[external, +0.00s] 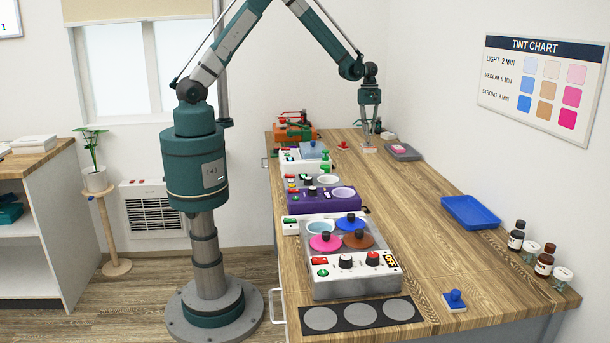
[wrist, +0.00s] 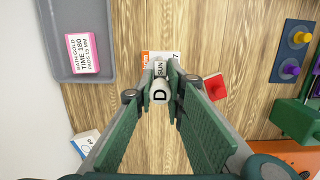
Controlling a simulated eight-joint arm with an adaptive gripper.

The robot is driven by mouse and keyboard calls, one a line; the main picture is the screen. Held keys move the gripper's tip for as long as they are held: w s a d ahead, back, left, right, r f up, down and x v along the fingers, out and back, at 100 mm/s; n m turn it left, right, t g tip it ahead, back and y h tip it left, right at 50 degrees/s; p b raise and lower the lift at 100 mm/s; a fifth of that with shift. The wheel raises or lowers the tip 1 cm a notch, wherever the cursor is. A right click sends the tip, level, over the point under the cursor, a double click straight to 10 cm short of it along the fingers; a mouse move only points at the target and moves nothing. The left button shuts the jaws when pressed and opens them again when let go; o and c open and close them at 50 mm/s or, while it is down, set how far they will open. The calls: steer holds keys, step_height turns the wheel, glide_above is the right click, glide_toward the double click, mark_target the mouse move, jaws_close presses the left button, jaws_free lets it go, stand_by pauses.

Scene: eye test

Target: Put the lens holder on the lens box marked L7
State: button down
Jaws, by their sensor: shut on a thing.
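My gripper (wrist: 160,85) is shut on a small pale grey piece marked "D" and "SUN" (wrist: 160,94), which I take to be the lens holder. In the wrist view, the white box with an orange patch (wrist: 148,57) lies under and just beyond the fingertips. A "7" shows at its right end; the rest of its mark is hidden by the held piece. In the external view, my gripper (external: 369,130) points down over the far part of the bench, close above a small pale box (external: 369,149). Whether the held piece touches the box, I cannot tell.
A grey tray (wrist: 107,77) with a pink-labelled box (wrist: 82,54) lies left. A red block (wrist: 215,87) is close on the right, beyond it a dark plate with knobs (wrist: 291,50) and a green-orange machine (wrist: 298,121). A blue tray (external: 470,212) stands nearer; the bench middle is clear.

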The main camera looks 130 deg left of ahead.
steer(key=shift+f, duration=0.2)
steer(key=c, duration=2.4)
jaws_free()
steer(key=shift+o, duration=0.2)
steer(key=shift+r, duration=0.2)
step_height(320, 180, up, 12)
steer(key=s, duration=0.1)
steer(key=shift+a+b, duration=0.4)
steer(key=shift+a, duration=0.05)
